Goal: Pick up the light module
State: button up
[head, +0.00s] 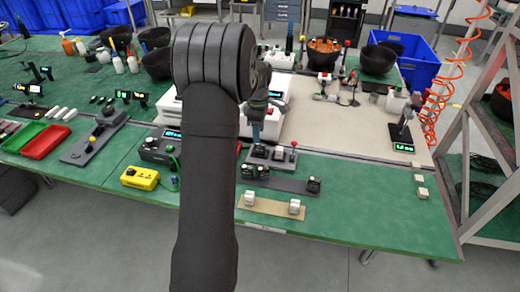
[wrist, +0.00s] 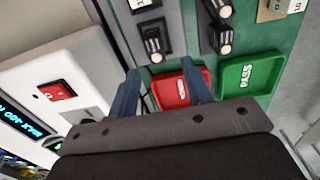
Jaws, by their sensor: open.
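Two light-coloured modules stand on a beige strip (head: 270,207) near the table's front edge in the head view: a left one (head: 249,198) and a right one (head: 294,206). Part of a pale module (wrist: 272,8) shows at the top right of the wrist view. My gripper (head: 256,138) is partly hidden behind my arm in the head view, above a grey fixture and behind the strip. In the wrist view my gripper (wrist: 160,68) has its two blue fingers apart, with no module between them; a red tray lies beyond them.
Dark modules (head: 313,184) stand on a dark strip behind the beige one; they also show in the wrist view (wrist: 221,44). The grey fixture (head: 283,165) carries a red-topped lever. The wrist view shows a red tray (wrist: 170,92), a green PASS tray (wrist: 249,74) and a white box (wrist: 75,70).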

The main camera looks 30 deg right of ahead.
aim_at(260, 144)
jog(key=f, duration=0.7)
jog(key=shift+d+f, duration=0.25)
jog(key=shift+d, duration=0.1)
grip_shut()
